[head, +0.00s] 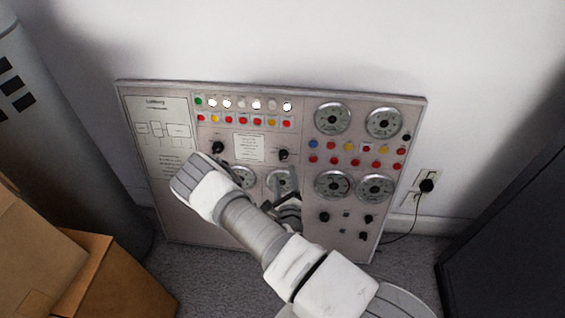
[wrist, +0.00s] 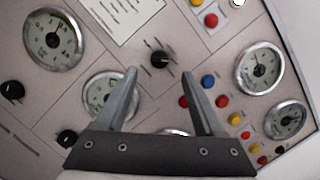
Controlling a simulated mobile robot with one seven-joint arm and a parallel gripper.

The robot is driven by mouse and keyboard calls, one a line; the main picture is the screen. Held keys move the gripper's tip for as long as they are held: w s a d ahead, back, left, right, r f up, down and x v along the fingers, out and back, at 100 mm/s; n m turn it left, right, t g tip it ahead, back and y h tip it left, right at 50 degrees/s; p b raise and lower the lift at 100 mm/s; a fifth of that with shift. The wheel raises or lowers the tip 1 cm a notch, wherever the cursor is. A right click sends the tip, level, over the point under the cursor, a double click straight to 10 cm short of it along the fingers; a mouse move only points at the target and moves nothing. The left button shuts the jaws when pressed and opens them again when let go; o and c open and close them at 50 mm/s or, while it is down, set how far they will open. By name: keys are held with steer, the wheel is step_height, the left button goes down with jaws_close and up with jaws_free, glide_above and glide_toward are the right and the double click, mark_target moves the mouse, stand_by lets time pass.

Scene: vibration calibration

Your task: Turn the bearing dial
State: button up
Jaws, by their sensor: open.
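The control panel (head: 300,235) carries several black dials, and I cannot read which label says bearing. One black dial (head: 283,155) sits right of the small white label in the head view. It appears to be the same dial (wrist: 160,59) that shows just beyond and between my fingertips in the wrist view. My gripper (wrist: 159,74) is open, with a finger on each side of that dial's line and nothing between them. In the head view my gripper (head: 289,188) is partly hidden by my arm, below the dial. Contact with the panel cannot be told.
Another black dial (head: 218,148) sits to the left, and smaller knobs (head: 323,217) are lower right. Gauges (head: 332,119) and coloured buttons (head: 314,144) surround them. Cardboard boxes (head: 120,285) stand left, a dark cabinet (head: 510,230) right, and a plugged cord (head: 427,186) beside the panel.

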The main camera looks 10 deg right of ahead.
mark_target(282, 158)
steer(key=w, duration=0.2)
steer(key=w+b, duration=0.1)
steer(key=w, duration=0.2)
steer(key=w+d, duration=0.1)
steer(key=w, duration=0.1)
steer(key=shift+w, duration=0.25)
jaws_close()
